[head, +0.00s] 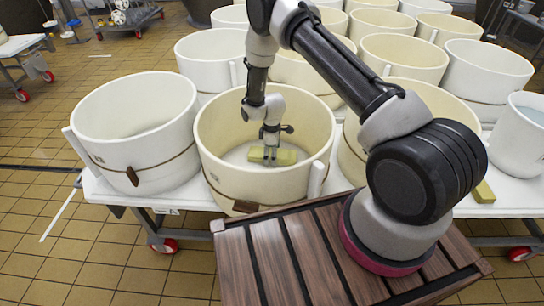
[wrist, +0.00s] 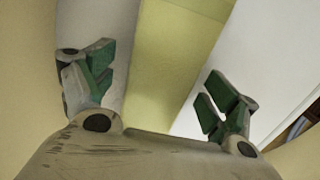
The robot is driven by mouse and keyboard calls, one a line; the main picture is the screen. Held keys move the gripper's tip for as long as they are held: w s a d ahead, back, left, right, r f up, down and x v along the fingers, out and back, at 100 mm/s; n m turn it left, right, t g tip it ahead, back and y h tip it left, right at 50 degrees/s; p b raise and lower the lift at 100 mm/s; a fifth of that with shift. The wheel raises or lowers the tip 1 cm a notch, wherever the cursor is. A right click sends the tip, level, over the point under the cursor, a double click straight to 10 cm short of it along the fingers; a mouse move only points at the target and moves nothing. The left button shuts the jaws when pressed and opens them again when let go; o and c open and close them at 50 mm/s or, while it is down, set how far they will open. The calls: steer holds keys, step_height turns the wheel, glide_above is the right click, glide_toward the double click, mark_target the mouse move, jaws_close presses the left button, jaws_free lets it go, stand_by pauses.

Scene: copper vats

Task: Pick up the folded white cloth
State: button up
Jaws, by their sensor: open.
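My gripper (head: 270,148) reaches down inside a cream round vat (head: 222,178) at the front middle. A yellow-green block (head: 286,157) lies at the bottom of that vat, right at my fingertips. In the wrist view my gripper (wrist: 160,95) is open. Its green-padded fingers stand apart, with the yellow-green block (wrist: 172,55) in the gap beyond them. I cannot tell whether the fingers touch it. A plain white surface (wrist: 255,55) lies right of the block there; I cannot tell what it is. I cannot make out a folded white cloth in either view.
The vat wall surrounds my gripper closely. Another cream vat (head: 135,125) stands to the left, and several more fill the white table behind. A second yellow block (head: 484,192) lies on the table at right. A slatted wooden surface (head: 285,262) is in front.

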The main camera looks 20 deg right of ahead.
steer(key=c, duration=1.3)
steer(key=shift+o, duration=0.2)
